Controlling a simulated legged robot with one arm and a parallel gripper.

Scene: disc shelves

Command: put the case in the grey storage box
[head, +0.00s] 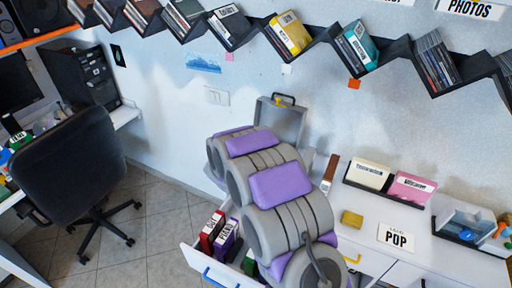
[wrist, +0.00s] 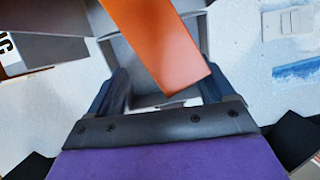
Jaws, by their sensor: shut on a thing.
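The case (wrist: 170,45) is a flat orange slab in the wrist view. It lies tilted between the two dark fingers of my gripper (wrist: 160,85), which is shut on it. The open grey storage box (wrist: 128,60) shows behind it, partly hidden by the case and fingers. In the head view the grey storage box (head: 280,122) stands against the wall, its front hidden by my arm. My gripper is hidden there behind my arm. A brown upright piece (head: 331,168) shows right of my arm; I cannot tell if it is the held case.
An open drawer (head: 205,258) holds red and purple cases. The white desk bears a yellow block (head: 352,219), a POP sign (head: 396,238) and a black rack (head: 372,192) with cream and pink cases. A zigzag shelf (head: 320,38) runs above. An office chair (head: 70,165) stands left.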

